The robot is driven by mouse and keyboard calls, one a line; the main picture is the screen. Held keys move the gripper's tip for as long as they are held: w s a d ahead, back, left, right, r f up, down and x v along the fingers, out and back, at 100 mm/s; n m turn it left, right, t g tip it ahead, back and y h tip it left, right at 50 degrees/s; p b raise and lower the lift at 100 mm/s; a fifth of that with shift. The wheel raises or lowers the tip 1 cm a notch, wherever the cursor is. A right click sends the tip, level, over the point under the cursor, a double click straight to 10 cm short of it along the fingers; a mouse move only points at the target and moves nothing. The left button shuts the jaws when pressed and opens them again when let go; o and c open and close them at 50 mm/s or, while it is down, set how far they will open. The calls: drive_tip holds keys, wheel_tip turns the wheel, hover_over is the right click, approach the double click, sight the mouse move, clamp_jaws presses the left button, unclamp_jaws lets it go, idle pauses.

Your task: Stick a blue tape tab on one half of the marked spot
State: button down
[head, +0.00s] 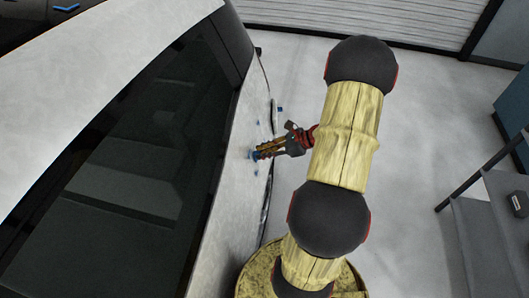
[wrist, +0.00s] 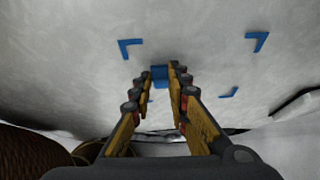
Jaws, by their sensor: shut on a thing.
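My gripper (head: 261,153) is at the white car body panel (head: 235,165), its fingertips close to the surface. In the wrist view my gripper (wrist: 160,78) is shut on a small blue tape tab (wrist: 160,73), which shows between the fingertips against the panel. I cannot tell whether the tab touches the panel. The marked spot is outlined by blue corner marks: one at upper left (wrist: 129,48), one at upper right (wrist: 258,42) and one at lower right (wrist: 229,92). The tab is at the spot's left, below the upper-left mark.
The car's dark side window (head: 130,165) lies left of the panel. A grey shelf (head: 480,230) stands at right and a blue cabinet (head: 512,110) behind it. The grey floor between car and shelf is clear around my arm.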

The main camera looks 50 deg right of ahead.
idle(0.9)
drive_tip(key=c, duration=1.6)
unclamp_jaws()
drive_tip(key=shift+w, duration=0.1)
drive_tip(key=shift+c, duration=0.2)
drive_tip(key=v, duration=1.2)
